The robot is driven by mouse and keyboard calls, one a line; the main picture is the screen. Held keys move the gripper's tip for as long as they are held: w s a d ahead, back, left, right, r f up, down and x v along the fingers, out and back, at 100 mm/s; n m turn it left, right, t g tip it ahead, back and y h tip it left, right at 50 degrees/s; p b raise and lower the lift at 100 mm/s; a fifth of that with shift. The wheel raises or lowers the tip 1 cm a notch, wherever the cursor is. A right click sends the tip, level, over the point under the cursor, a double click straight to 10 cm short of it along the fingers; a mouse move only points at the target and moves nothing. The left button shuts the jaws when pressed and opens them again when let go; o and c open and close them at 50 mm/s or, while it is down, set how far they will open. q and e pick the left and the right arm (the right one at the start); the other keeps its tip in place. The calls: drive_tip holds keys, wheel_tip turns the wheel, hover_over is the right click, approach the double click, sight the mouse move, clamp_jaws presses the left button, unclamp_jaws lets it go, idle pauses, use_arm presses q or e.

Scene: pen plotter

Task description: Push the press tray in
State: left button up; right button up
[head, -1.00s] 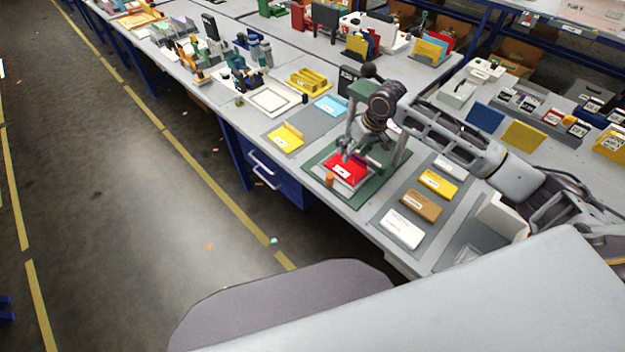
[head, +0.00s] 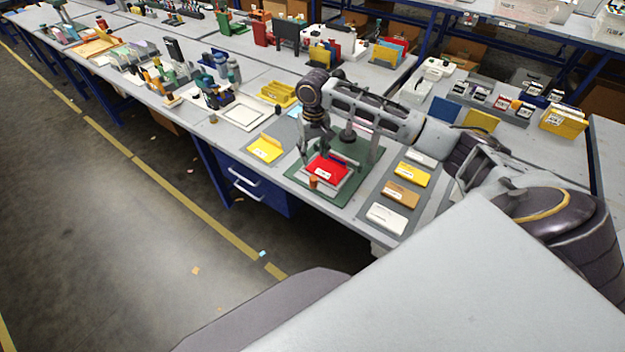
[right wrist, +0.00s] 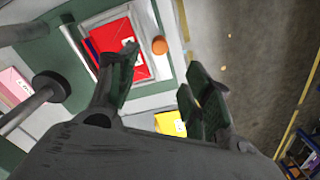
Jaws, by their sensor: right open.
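The press tray (head: 337,183) is a light grey tray holding a red card (head: 326,168), with an orange knob (head: 313,182) at its front. It sits on the green press base (head: 296,178). My right gripper (head: 317,150) is open and empty, close above the tray's left side. In the right wrist view the open fingers (right wrist: 160,88) show beside the red card (right wrist: 123,48) and the orange knob (right wrist: 159,45). I cannot tell whether a finger touches the tray. My left gripper is not in view.
A yellow card (head: 265,149) lies on a grey mat left of the press. Yellow, brown and white cards (head: 386,218) lie on a mat to the right. The press post (head: 348,132) stands behind the tray. The table's front edge is close.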

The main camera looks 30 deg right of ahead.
sight(314, 178)
drive_tip(key=shift+f, duration=6.85)
clamp_jaws()
